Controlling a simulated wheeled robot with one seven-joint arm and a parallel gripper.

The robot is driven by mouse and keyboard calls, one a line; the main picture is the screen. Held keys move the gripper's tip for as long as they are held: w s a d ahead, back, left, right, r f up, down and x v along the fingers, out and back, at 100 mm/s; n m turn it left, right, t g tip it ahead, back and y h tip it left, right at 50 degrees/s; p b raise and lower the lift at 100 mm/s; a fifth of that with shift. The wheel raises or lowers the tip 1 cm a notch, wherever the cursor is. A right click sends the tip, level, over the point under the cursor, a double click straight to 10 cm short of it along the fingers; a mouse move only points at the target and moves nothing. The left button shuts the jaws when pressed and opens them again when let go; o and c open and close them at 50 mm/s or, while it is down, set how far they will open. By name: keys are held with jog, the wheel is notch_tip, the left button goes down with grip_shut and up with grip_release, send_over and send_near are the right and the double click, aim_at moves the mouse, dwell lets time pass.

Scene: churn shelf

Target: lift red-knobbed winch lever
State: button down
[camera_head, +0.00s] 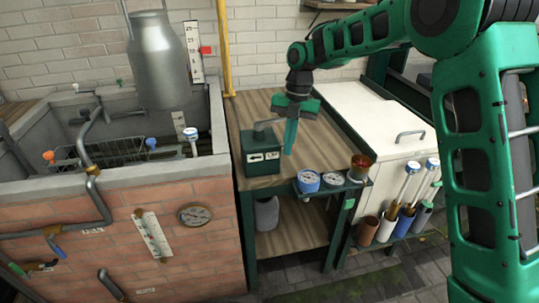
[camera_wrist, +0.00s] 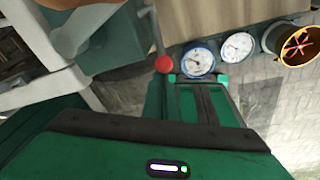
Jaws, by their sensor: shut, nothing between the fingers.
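The winch is a dark green box (camera_head: 262,158) with white arrow labels, standing on the wooden bench top. Its grey lever (camera_head: 266,122) sticks out from the top toward my gripper; the knob end is hidden behind my gripper in the head view. In the wrist view the lever (camera_wrist: 154,32) hangs from the green box and ends in a red knob (camera_wrist: 164,64). My gripper (camera_head: 289,150) points down just right of the box, shut and empty. In the wrist view the knob appears right beside my gripper's fingertips (camera_wrist: 195,80); I cannot tell whether they touch.
Round gauges (camera_head: 307,181) and an orange-rimmed cup (camera_head: 360,168) line the bench's front edge. A metal churn (camera_head: 158,62) hangs over the brick-walled basin at left. A white cabinet (camera_head: 382,130) stands right. The wooden bench top (camera_head: 247,102) behind the box is clear.

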jog(key=shift+w+d+r, duration=0.1)
jog(key=shift+d, duration=0.05)
jog(key=shift+r, duration=0.65)
notch_tip(320, 180, up, 9)
jog(key=s, duration=0.1)
jog(key=shift+r, duration=0.15)
dwell(0.8)
jog(key=shift+s, duration=0.1)
